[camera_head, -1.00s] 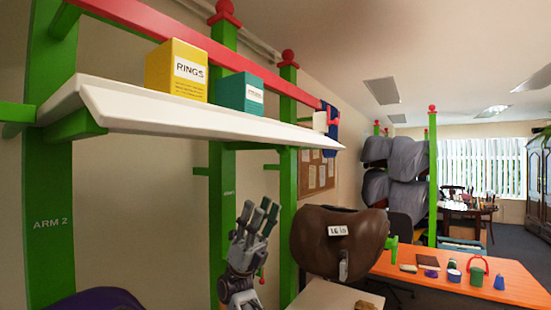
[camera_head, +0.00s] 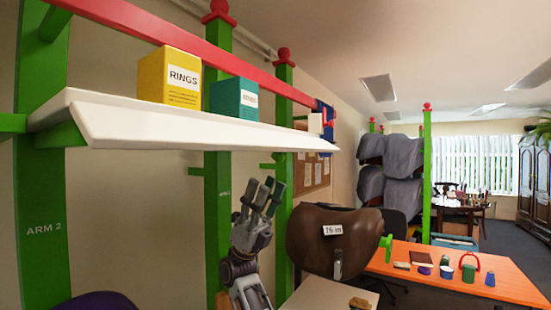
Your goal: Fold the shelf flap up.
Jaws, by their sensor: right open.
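The white shelf (camera_head: 47,110) runs along the upper left on green posts. A white flap (camera_head: 190,131) hangs along its front edge, sloping outward and down. My right gripper (camera_head: 261,194) is open and empty, fingers pointing up, below the right part of the flap and apart from it. It is left of the brown saddle. My left gripper is not in view.
A yellow RINGS box (camera_head: 169,76) and a teal box (camera_head: 234,98) stand on the shelf. A red rail (camera_head: 190,42) runs above. The brown saddle (camera_head: 334,240) and an orange table (camera_head: 470,275) with small items are at right.

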